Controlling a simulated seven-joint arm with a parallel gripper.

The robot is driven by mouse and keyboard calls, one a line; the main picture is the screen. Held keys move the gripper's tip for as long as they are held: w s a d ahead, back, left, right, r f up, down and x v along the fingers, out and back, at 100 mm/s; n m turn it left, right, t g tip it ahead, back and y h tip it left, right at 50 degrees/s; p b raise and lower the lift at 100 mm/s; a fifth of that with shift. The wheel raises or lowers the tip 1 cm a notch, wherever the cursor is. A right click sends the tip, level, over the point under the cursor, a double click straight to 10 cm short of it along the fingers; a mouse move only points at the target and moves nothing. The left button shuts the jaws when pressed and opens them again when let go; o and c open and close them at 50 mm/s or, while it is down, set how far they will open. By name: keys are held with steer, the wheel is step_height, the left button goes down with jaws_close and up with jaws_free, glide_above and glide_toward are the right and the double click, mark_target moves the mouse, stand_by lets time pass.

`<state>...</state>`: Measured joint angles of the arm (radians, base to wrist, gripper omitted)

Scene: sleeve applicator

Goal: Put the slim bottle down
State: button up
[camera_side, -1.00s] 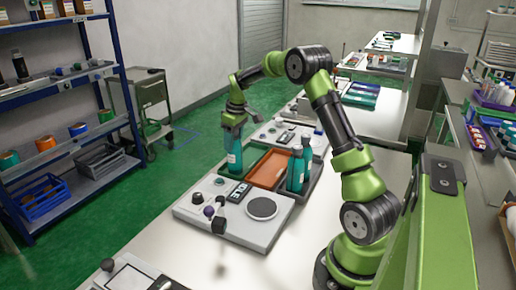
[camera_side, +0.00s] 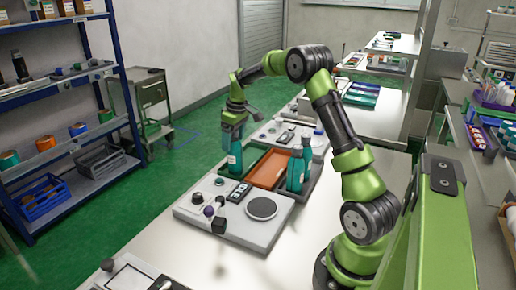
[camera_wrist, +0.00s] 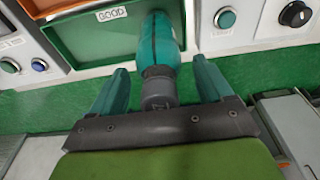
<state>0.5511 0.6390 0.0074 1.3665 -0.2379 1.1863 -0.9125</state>
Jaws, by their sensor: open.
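The slim bottle (camera_side: 235,157) is teal with a dark neck and cap and stands upright at the left end of the tray row in the side view. In the wrist view its teal body (camera_wrist: 162,42) is over a green tray (camera_wrist: 95,42) labelled GOOD. My gripper (camera_side: 233,128) is above the bottle in the side view. In the wrist view my gripper (camera_wrist: 162,68) has its two teal fingers spread on either side of the grey cap, with gaps on both sides. The bottle's base is hidden in the wrist view.
An orange tray (camera_side: 269,169) lies right of the bottle, and more teal bottles (camera_side: 299,168) stand beyond it. A grey console (camera_side: 236,232) with a round plate (camera_side: 262,208) and knobs sits in front. The bench at the lower middle is clear.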

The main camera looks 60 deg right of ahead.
steer(key=r, duration=0.3)
steer(key=s+r, duration=0.1)
steer(key=r, duration=0.6)
steer(key=shift+s+r, duration=0.3)
steer(key=shift+r, duration=0.05)
steer(key=shift+a+r, duration=0.15)
steer(key=shift+r, duration=0.15)
steer(key=s+a+r+m+t, duration=0.1)
steer(key=s+a+r, duration=0.2)
steer(key=a, duration=0.5)
steer(key=s+a+r+t, duration=0.1)
steer(key=s+a+r, duration=0.25)
steer(key=a, duration=0.45)
steer(key=s+a+f+m+t+y, duration=0.1)
steer(key=s+a+f, duration=0.1)
steer(key=s+a, duration=0.4)
steer(key=s+a+f+m+t+y, duration=0.1)
steer(key=s+a+f+m+t, duration=0.1)
steer(key=s+a, duration=0.5)
steer(key=shift+s+f, duration=0.45)
steer(key=shift+s, duration=0.1)
